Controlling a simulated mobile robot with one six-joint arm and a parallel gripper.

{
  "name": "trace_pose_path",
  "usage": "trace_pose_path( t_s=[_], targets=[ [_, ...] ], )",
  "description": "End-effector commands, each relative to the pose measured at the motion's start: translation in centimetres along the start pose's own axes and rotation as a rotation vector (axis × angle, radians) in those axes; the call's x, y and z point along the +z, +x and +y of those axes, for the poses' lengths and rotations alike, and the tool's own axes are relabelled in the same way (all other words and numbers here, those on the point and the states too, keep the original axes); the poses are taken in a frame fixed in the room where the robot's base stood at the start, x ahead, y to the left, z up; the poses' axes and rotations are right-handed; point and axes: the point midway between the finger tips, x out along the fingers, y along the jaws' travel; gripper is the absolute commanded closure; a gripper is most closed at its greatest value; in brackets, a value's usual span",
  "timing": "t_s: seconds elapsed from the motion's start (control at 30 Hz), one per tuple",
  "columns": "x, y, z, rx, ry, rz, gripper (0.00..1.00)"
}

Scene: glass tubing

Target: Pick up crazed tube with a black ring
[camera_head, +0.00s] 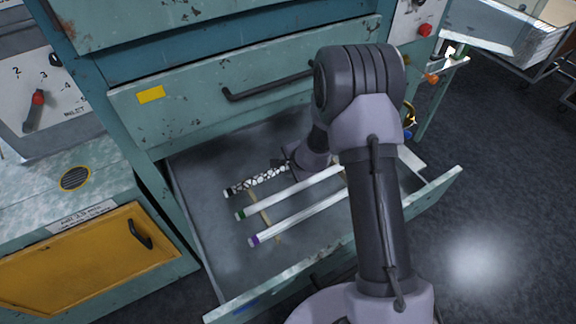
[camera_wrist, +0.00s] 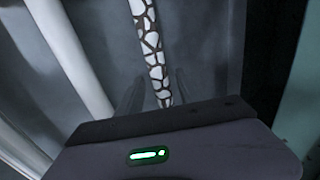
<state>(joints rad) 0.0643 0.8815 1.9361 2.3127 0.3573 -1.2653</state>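The crazed tube (camera_head: 262,178), white with dark crack lines and a black ring (camera_head: 229,192) at its left end, lies in the open drawer. It is the rearmost of three tubes. My gripper (camera_head: 288,161) is low over its right part, which my arm hides in the head view. In the wrist view the crazed tube (camera_wrist: 152,45) runs down between my gripper's two fingers (camera_wrist: 158,85). The fingers are apart, one on each side, with a gap showing. The black ring does not show in the wrist view.
A white tube with a green ring (camera_head: 285,195) and one with a purple ring (camera_head: 295,221) lie parallel in front. The drawer's front wall (camera_head: 300,272) and the closed drawer above (camera_head: 260,85) bound the space. Bare drawer floor (camera_head: 205,170) shows at left.

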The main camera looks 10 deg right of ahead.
Motion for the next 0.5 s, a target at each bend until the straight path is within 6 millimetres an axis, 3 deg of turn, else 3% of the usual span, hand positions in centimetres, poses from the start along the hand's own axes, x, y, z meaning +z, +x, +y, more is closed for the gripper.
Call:
trace_pose_path(
  t_s=[0.03,0.2,0.5],
  targets=[
    [0.0,-0.01,0.0,0.0,0.0,0.0,0.69],
    [0.0,-0.03,0.0,0.0,0.0,0.0,1.0],
    [-0.01,-0.08,-0.05,0.0,0.0,0.0,1.0]
  ],
)
